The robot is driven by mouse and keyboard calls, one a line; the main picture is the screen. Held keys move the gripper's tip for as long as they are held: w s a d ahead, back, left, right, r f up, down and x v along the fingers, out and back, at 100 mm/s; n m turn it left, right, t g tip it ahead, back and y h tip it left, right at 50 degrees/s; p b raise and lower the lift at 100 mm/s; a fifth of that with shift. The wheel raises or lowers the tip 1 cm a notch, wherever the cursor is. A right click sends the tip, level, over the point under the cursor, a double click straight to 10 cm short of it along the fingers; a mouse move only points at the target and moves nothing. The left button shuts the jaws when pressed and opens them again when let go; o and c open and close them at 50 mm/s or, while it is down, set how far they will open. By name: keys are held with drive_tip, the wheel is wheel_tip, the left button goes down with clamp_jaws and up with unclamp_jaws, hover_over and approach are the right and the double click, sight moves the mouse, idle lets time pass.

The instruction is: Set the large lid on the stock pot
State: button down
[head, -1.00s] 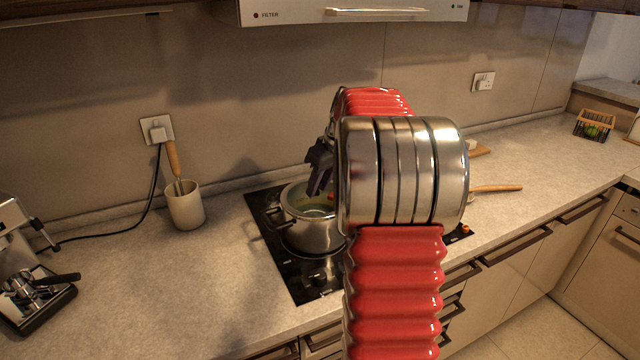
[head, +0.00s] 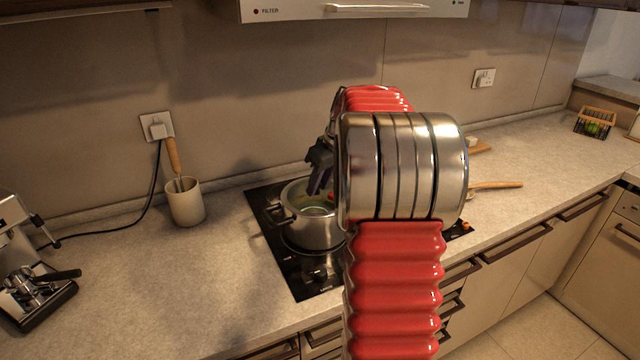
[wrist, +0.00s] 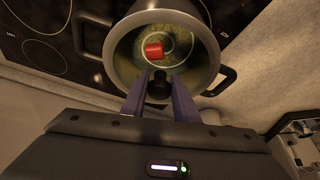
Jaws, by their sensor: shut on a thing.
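The stock pot (head: 312,231), steel with dark side handles, stands on the black hob; it also shows in the wrist view (wrist: 112,52). My gripper (head: 318,184) is over the pot, partly hidden by my arm. In the wrist view the purple fingers of my gripper (wrist: 159,82) are shut on a dark round knob (wrist: 159,86), which I take for the large lid's. The rest of the lid cannot be told apart from the pot's round opening. Beyond the fingertips is a small red piece (wrist: 154,50); I cannot tell whether it belongs to the lid or lies in the pot.
A beige utensil crock (head: 186,205) stands left of the black hob (head: 300,272), near the wall. An espresso machine (head: 30,275) is at the far left. A wooden handle (head: 496,186) lies right of my arm.

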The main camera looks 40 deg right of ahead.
drive_tip(key=shift+f, duration=0.15)
idle(0.4)
drive_tip(key=c, duration=1.3)
unclamp_jaws()
drive_tip(key=shift+o, duration=0.4)
drive_tip(key=o, duration=0.4)
drive_tip(key=shift+r, duration=4)
